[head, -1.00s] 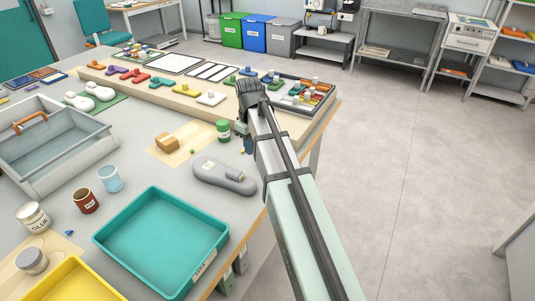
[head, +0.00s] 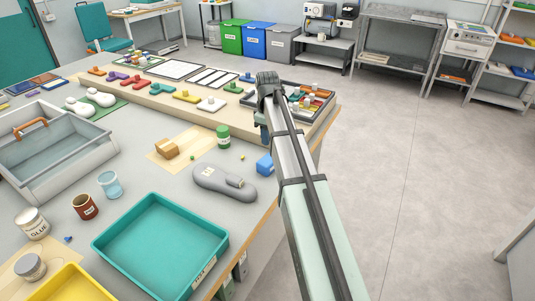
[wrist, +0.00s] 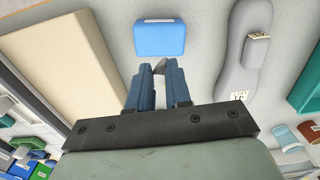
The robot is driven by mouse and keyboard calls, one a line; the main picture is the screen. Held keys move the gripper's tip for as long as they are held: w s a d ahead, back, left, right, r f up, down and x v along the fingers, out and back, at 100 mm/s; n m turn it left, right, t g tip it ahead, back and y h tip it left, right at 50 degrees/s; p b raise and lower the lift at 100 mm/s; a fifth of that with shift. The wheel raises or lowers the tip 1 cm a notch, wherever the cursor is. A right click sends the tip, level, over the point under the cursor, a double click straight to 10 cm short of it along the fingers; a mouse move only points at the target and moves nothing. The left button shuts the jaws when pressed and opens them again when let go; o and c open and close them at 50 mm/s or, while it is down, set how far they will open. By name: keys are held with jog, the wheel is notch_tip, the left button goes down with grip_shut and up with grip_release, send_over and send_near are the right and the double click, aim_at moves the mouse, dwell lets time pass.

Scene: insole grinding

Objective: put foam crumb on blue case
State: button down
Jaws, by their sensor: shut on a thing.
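The blue case (head: 265,164) stands near the right edge of the table in the head view. In the wrist view the blue case (wrist: 160,38) lies just beyond my fingertips, apart from them. My gripper (wrist: 160,70) is shut on a small grey piece (wrist: 160,69), seemingly a foam crumb, partly hidden by the blue fingers. In the head view my gripper (head: 263,132) hangs behind the case, mostly hidden by my arm. Other small crumbs lie on the table: a green one (head: 192,157), a yellow one (head: 242,157) and a blue one (head: 68,238).
A teal tray (head: 160,245) is in front. A long wooden board (head: 170,92) with coloured pieces and an organiser box (head: 325,118) stand behind.

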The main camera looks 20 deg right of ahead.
aim_at(267, 159)
jog(key=shift+f, duration=3.55)
jog(key=shift+f, duration=0.1)
jog(key=c, duration=1.1)
grip_release()
jog(key=shift+o, duration=0.2)
notch_tip(267, 159, up, 12)
jog(key=shift+r, duration=0.1)
